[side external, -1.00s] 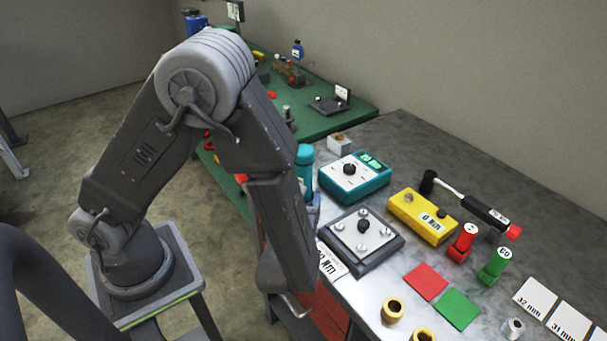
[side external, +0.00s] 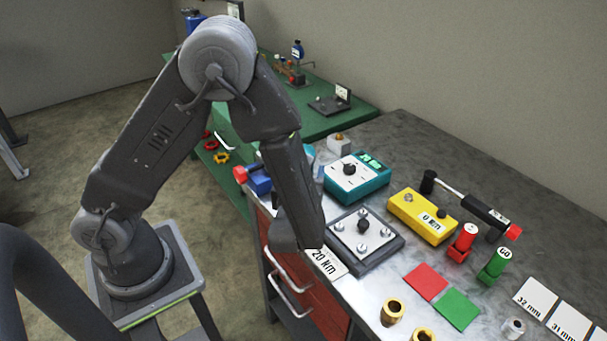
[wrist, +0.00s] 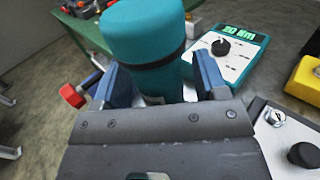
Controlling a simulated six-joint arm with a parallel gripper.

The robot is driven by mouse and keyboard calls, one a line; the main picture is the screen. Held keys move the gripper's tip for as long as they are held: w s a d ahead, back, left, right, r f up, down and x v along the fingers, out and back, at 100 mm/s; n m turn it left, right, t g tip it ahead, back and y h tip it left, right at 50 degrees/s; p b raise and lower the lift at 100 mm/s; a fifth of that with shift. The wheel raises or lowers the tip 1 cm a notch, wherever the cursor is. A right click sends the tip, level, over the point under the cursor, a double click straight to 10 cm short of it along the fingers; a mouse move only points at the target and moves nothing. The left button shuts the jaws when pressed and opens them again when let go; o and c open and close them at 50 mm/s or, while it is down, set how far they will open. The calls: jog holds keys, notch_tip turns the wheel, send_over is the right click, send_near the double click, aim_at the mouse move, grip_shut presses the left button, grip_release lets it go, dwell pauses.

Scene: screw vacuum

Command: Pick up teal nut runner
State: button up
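The teal nut runner (wrist: 145,35) is a thick upright cylinder with a dark band, in the upper middle of the wrist view. My gripper (wrist: 165,85) has a blue finger on each side of its lower part. A narrow gap shows by the right finger; contact on the left is unclear. The fingers look open around it. The nut runner's lower end is hidden behind my gripper body. In the side view, only a sliver of the nut runner (side external: 308,153) shows behind my forearm, and my gripper is mostly hidden there.
A teal controller (side external: 354,180) reading "20 Nm" in the wrist view stands right of the nut runner. A grey plate with bolts (side external: 362,240) lies in front. A blue object with a red knob (side external: 258,180) is at the left edge. A yellow box (side external: 422,217) stands farther right.

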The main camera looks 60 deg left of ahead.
grip_shut()
dwell(0.4)
jog(key=shift+r, duration=5.05)
